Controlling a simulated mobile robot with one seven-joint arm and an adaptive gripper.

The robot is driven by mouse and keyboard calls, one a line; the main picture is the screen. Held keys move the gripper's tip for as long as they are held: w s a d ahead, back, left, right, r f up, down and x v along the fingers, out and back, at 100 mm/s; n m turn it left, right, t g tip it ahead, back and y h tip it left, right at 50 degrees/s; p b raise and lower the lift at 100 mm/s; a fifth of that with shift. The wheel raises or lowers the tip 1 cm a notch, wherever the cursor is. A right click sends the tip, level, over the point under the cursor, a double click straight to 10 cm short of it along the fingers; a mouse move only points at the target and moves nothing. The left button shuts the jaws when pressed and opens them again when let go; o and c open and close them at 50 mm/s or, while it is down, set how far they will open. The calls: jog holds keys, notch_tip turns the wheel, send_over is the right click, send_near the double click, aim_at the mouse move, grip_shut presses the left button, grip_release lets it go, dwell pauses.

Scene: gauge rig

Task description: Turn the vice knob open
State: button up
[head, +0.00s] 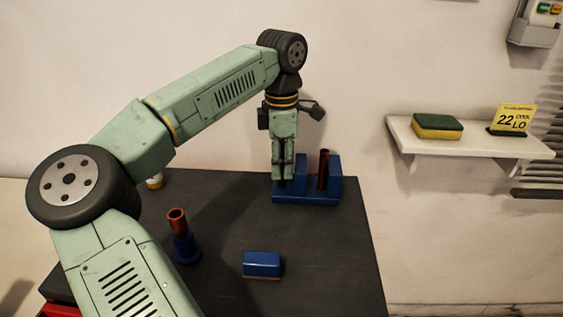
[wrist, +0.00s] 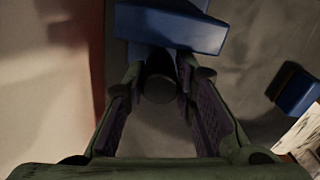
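The blue vice (head: 318,198) stands at the back of the dark table, with a dark red tube (head: 323,168) upright between its jaws. In the wrist view the vice's blue body (wrist: 175,28) fills the top. A dark round knob (wrist: 160,88) sticks out from it towards the camera. My gripper (head: 284,180) points down at the vice's left end. In the wrist view my gripper (wrist: 163,80) is open, with one finger on each side of the knob. Narrow gaps seem to show beside the knob; contact is hard to tell. The knob is hidden in the head view.
A copper tube in a blue stand (head: 186,248) and a blue block (head: 262,264) stand nearer on the table (head: 325,250). A wall shelf (head: 465,146) at the right holds a sponge (head: 437,127) and a yellow sign (head: 512,119). The table's right front is clear.

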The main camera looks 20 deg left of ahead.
aim_at(281, 158)
jog(key=o, duration=0.4)
jog(key=shift+o, duration=0.2)
notch_tip(281, 158, up, 12)
dwell(0.5)
